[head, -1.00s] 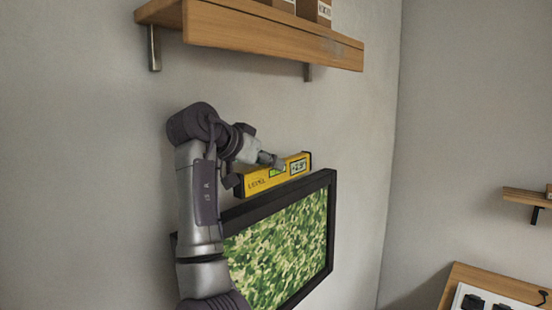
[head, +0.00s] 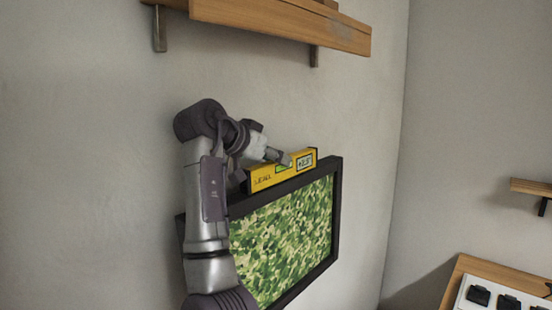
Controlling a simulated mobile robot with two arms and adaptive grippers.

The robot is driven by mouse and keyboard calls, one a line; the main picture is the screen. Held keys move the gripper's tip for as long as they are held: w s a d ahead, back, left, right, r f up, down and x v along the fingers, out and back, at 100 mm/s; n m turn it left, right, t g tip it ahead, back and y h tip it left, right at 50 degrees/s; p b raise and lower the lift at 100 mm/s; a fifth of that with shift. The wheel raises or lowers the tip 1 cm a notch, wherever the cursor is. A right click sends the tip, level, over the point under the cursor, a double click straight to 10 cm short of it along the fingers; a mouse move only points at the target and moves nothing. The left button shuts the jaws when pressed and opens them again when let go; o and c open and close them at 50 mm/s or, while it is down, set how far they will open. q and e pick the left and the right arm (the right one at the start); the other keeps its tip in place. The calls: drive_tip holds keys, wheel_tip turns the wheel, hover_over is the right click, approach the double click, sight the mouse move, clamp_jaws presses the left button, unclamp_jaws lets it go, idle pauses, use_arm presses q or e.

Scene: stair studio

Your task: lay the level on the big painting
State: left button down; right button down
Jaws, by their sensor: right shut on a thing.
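The yellow level (head: 268,179) lies lengthwise along the top edge of the big painting (head: 285,235), a green-and-white speckled picture in a black frame on the wall. The level's underside appears to meet the top of the frame; a tiny gap cannot be ruled out. Its small display shows at its right end, too small to read surely. My right gripper (head: 266,166) is shut on the level from above and behind its middle. My arm hides the painting's left part. My left gripper is not in view.
A wooden shelf (head: 285,22) on metal brackets juts from the wall above, with clear wall between it and my gripper. A smaller shelf (head: 530,187) is on the right wall. A wooden table (head: 462,270) with a white tray of dark items stands at lower right.

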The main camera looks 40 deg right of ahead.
drive_tip(key=c, duration=0.8)
unclamp_jaws()
drive_tip(key=shift+a, duration=0.1)
drive_tip(key=v, duration=1.1)
drive_tip(key=shift+s+a+r, duration=0.15)
drive_tip(key=shift+a+r, duration=0.05)
drive_tip(key=shift+a, duration=0.15)
drive_tip(key=s+b, duration=0.3)
drive_tip(key=s, duration=0.2)
drive_tip(key=s+d+b, duration=0.1)
drive_tip(key=s+b, duration=0.2)
drive_tip(key=s, duration=0.3)
drive_tip(key=s+b, duration=0.3)
drive_tip(key=s, duration=0.3)
drive_tip(key=shift+d, duration=0.25)
